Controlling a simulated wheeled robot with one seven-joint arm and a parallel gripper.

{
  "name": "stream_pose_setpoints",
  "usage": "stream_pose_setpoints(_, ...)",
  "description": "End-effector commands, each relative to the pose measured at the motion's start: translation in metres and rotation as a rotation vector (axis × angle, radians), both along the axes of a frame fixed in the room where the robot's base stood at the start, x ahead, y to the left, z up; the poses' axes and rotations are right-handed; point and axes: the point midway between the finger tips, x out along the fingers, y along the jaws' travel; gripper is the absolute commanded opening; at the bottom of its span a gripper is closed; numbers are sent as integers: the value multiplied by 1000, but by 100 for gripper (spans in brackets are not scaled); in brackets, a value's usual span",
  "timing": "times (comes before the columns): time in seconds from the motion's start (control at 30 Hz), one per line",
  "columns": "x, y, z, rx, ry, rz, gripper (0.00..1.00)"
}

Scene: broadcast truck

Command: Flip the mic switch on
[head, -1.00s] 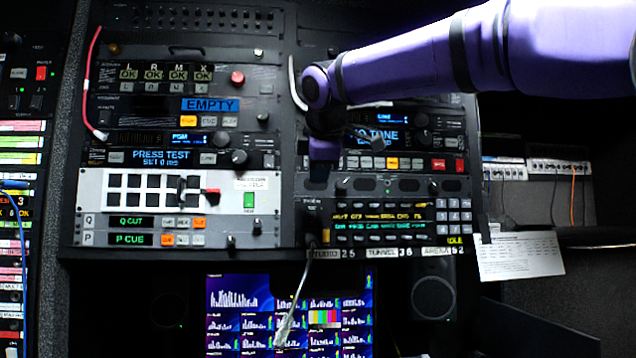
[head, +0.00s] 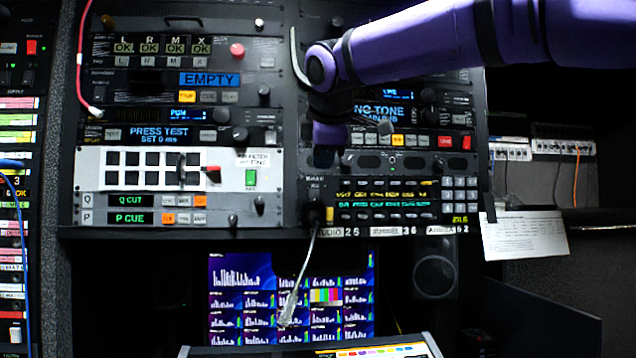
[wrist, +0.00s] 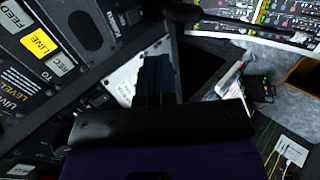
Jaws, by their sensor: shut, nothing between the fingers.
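My gripper (head: 326,156) is in front of the dark gap between the left and right equipment racks in the head view, below the purple wrist. Its dark fingers (wrist: 156,76) are together and empty in the wrist view, over a pale panel edge. A dark panel (wrist: 72,42) beside them carries a yellow LINE label (wrist: 40,42) and FEED, REC and LEVEL markings. I cannot pick out the mic switch for certain in either view. No contact between the fingers and a switch shows. My wrist hides part of the right rack.
The left rack has a white button panel (head: 92,176) with a red-tipped part (head: 213,168). A paper sheet (head: 525,233) hangs at right. A desk unit edge (head: 300,351) shows below.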

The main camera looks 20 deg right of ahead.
Motion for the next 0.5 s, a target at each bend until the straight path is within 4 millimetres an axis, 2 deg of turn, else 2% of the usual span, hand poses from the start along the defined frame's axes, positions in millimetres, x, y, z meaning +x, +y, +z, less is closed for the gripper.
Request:
stream_pose_setpoints(0.17, 16, -3, -16, -1, 4, -1, 0)
stream_pose_setpoints(0.5, 61, -12, -60, -1, 4, -1, 0)
